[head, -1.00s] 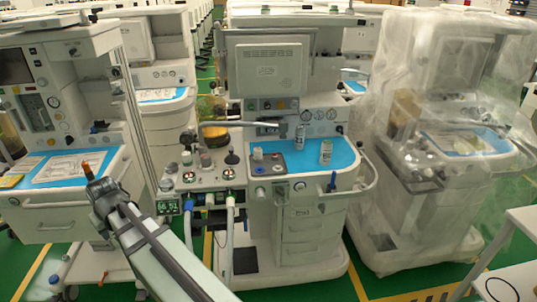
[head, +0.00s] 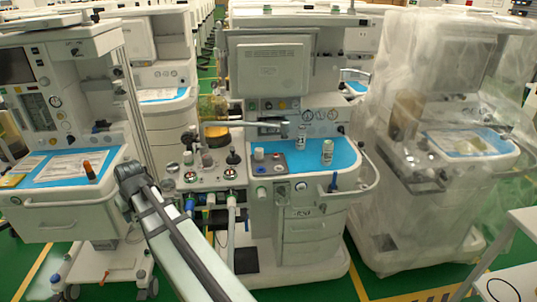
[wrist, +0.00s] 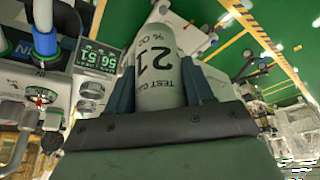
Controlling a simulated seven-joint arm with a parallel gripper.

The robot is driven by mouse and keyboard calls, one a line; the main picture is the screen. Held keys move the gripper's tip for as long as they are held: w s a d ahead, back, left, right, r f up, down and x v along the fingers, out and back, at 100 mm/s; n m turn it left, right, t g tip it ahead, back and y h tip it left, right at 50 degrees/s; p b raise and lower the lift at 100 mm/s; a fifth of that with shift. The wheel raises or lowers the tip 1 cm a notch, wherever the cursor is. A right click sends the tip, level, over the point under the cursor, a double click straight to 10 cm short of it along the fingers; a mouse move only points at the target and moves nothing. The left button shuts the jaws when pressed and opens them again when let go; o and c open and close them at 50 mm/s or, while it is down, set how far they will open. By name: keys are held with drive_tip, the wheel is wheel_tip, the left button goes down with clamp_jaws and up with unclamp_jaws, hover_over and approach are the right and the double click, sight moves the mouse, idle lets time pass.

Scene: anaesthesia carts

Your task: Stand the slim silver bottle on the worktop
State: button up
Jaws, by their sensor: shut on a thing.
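My gripper (head: 130,172) is in front of the gap between the left and middle carts. In the wrist view the gripper (wrist: 160,78) is shut on a slim silver-grey bottle (wrist: 158,98) with black print reading "21" and "TEST". The bottle lies between the two blue-grey fingers, and its lower part is hidden by the gripper. In the head view I cannot make out the held bottle. The middle cart's blue worktop (head: 346,156) is to the right of my gripper, apart from it.
A grey-white bottle (head: 301,134), a pale bottle (head: 327,152) and a white-capped jar (head: 259,154) are on the middle worktop. An orange-capped brown bottle (head: 90,171) stands on the left cart's worktop (head: 112,155). A plastic-draped cart (head: 430,180) is at right.

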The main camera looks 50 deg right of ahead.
drive_tip(key=s+d+r, duration=0.1)
drive_tip(key=d+r, duration=0.2)
drive_tip(key=d, duration=0.8)
drive_tip(key=d+r, duration=0.2)
drive_tip(key=d, duration=1)
drive_tip(key=s+d+r, duration=0.1)
drive_tip(key=d+r, duration=0.2)
drive_tip(key=d, duration=0.8)
drive_tip(key=s+d+r, duration=0.3)
drive_tip(key=s+d, duration=0.3)
drive_tip(key=d, duration=0.3)
drive_tip(key=s+d+r+m, duration=0.1)
drive_tip(key=s+d+r, duration=0.3)
drive_tip(key=d, duration=0.6)
drive_tip(key=s+d+r, duration=0.2)
drive_tip(key=s+d, duration=0.5)
drive_tip(key=d, duration=0.2)
drive_tip(key=s+d+f, duration=0.1)
drive_tip(key=d+f, duration=0.2)
drive_tip(key=d, duration=0.5)
drive_tip(key=s+d+f, duration=0.2)
drive_tip(key=d+f, duration=0.1)
drive_tip(key=d, duration=0.5)
drive_tip(key=shift+m+h, duration=0.3)
drive_tip(key=shift+a+f, duration=0.15)
drive_tip(key=shift+f, duration=2.3)
drive_tip(key=shift+a+f, duration=0.1)
drive_tip(key=shift+f, duration=2.3)
drive_tip(key=o, duration=1.2)
drive_tip(key=shift+f, duration=0.15)
